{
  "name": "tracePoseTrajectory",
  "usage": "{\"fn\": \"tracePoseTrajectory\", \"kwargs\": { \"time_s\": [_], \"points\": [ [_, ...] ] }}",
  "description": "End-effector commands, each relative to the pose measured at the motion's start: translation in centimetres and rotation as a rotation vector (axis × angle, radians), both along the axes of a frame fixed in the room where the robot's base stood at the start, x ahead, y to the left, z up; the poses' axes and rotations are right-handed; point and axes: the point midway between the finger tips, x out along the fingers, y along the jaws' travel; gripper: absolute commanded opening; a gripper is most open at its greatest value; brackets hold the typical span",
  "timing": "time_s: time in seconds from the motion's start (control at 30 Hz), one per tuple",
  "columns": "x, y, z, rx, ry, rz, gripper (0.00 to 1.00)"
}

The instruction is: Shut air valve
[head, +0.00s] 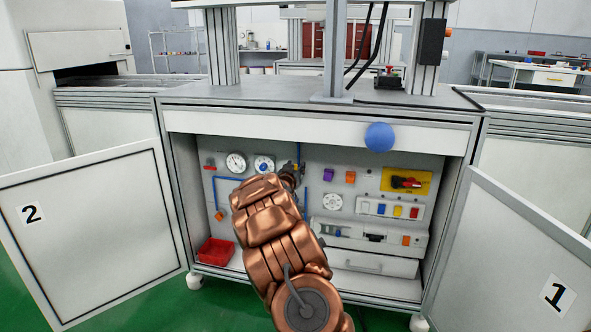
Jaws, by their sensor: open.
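The panel inside the open cabinet has round gauges (236,163) and blue air lines (214,195). A small red part (209,167) sits at the panel's upper left. My copper arm reaches in from below, and my gripper (292,172) is at the panel beside the blue-rimmed gauge (264,165) and near a vertical blue line (298,152). The gripper is small and mostly hidden by the arm. The air valve cannot be made out clearly; the arm covers part of the panel. Whether the gripper touches anything cannot be told.
Cabinet doors marked 2 (95,235) and 1 (530,255) stand open on both sides. A yellow plate with a red and black switch (405,181), a row of coloured buttons (390,209) and a red bin (216,251) are inside. A blue ball shape (379,137) shows at the top edge.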

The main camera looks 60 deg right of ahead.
Motion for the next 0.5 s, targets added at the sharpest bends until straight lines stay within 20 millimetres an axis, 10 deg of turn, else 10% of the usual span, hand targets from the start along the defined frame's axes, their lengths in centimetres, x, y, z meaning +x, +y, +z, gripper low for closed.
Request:
{"fn": "tracePoseTrajectory", "kwargs": {
  "time_s": [0.5],
  "points": [
    [0.21, -0.5, 0.08, -0.001, -0.001, 0.001, 0.34]
  ]
}}
